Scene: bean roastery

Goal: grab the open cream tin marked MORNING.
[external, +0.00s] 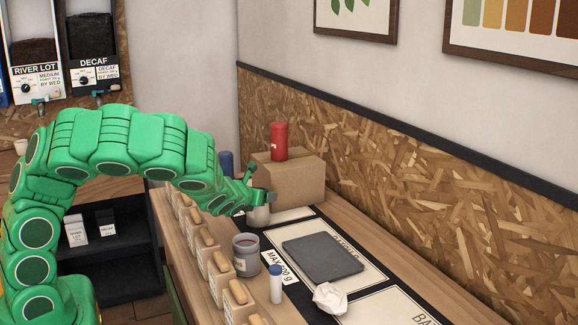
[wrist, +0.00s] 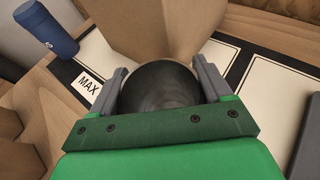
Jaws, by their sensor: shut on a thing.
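The open cream tin (external: 259,216) is at the far end of the mat, in front of the cardboard box. My gripper (external: 262,198) is over it, shut on it. In the wrist view, my gripper (wrist: 160,82) has one finger on each side of the tin's round, dark opening (wrist: 160,88). My gripper covers much of the tin. No MORNING marking is readable, and I cannot tell whether the tin touches the counter.
The cardboard box (external: 290,178) carries a red canister (external: 279,141). A blue canister (external: 225,162) stands left of it. Nearer are an open grey tin (external: 246,256), a white blue-capped bottle (external: 276,284), a dark slab (external: 322,259) and crumpled paper (external: 330,298). Several wooden-topped containers (external: 220,277) line the left edge.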

